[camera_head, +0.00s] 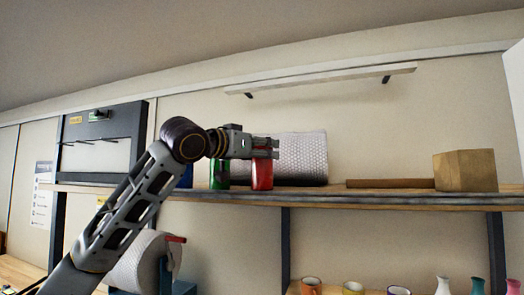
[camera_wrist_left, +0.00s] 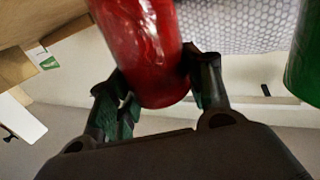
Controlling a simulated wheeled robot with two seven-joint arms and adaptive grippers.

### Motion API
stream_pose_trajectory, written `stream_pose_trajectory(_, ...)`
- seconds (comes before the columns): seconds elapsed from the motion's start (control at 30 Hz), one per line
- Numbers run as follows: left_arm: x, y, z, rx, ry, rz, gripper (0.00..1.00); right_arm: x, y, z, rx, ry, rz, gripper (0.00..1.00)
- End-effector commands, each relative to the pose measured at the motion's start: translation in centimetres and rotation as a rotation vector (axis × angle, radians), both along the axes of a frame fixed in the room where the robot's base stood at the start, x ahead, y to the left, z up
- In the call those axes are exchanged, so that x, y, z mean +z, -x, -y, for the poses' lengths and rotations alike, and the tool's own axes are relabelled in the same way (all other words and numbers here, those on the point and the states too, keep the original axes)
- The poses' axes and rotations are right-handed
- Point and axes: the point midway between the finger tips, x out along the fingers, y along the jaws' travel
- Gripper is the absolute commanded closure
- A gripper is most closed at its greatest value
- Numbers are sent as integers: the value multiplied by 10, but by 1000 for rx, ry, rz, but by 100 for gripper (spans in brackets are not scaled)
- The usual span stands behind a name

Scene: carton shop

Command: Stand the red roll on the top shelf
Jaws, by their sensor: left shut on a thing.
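The red roll (camera_head: 262,178) is upright at the top shelf (camera_head: 400,199), with its lower end at the board's level; I cannot tell whether it touches the board. My left gripper (camera_head: 266,148) is shut on its upper part. In the left wrist view the red roll (camera_wrist_left: 142,45) sits between the two fingers of the left gripper (camera_wrist_left: 158,88). A green roll (camera_head: 219,175) stands just left of it, apart, and shows at the right edge of the wrist view (camera_wrist_left: 308,60). My right gripper is not in view.
A bubble-wrap roll (camera_head: 303,155) lies behind the red roll. A blue roll (camera_head: 187,177) is partly hidden by my arm. A wooden mallet (camera_head: 465,170) lies at the shelf's right. Mugs (camera_head: 311,286) and vases (camera_head: 443,285) stand below. A white ledge (camera_head: 320,78) hangs above.

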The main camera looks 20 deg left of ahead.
Motion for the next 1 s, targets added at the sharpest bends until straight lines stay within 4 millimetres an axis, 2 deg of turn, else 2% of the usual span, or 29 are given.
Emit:
stream_pose_trajectory(0.4,-3,0,0,0,0,1,81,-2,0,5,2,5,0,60)
stream_pose_trajectory(0.43,-3,0,0,0,0,-1,46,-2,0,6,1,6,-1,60)
stream_pose_trajectory(0.57,-3,0,0,0,0,0,30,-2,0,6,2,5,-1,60)
stream_pose_trajectory(1.0,-1,0,0,0,0,0,29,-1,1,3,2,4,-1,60)
